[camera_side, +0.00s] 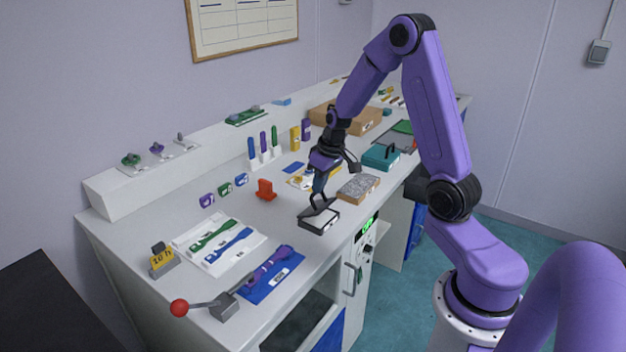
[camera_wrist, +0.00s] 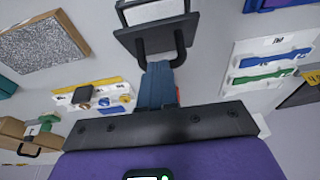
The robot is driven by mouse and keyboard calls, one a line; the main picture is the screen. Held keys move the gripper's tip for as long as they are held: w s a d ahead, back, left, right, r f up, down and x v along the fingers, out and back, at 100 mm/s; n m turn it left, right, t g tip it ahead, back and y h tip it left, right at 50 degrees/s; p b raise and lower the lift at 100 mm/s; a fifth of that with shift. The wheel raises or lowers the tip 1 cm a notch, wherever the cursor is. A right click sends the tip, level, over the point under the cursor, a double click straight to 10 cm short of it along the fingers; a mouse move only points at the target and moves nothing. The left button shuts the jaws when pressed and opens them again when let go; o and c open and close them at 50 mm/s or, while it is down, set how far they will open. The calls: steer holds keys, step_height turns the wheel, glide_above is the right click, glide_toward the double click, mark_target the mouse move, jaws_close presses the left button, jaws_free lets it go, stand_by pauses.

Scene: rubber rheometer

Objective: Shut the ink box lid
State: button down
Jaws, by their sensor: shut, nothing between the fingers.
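The ink box (camera_side: 319,222) is a small black box with a pale pad inside, near the bench's front edge. Its dark lid (camera_side: 316,212) stands open, tilted up at the back of the box. In the wrist view the pale pad (camera_wrist: 152,12) is at the top, with the dark lid (camera_wrist: 155,38) just below it. A black U-shaped loop (camera_wrist: 162,62) shows at the lid's edge. My gripper (camera_side: 318,191) is shut and empty, its blue fingers (camera_wrist: 159,70) right at the loop. I cannot tell whether they touch it.
A grey speckled block (camera_side: 358,187) lies to the right of the box, and a teal case (camera_side: 381,157) beyond it. A red piece (camera_side: 265,189) stands behind to the left. A white tray with dumbbell pieces (camera_side: 218,246) lies left. Some bench around the box is clear.

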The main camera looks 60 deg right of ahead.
mark_target(326, 205)
steer(key=shift+s, duration=0.2)
steer(key=shift+s+f, duration=0.55)
steer(key=shift+s, duration=0.3)
steer(key=shift+s+f, duration=0.45)
steer(key=shift+s, duration=0.25)
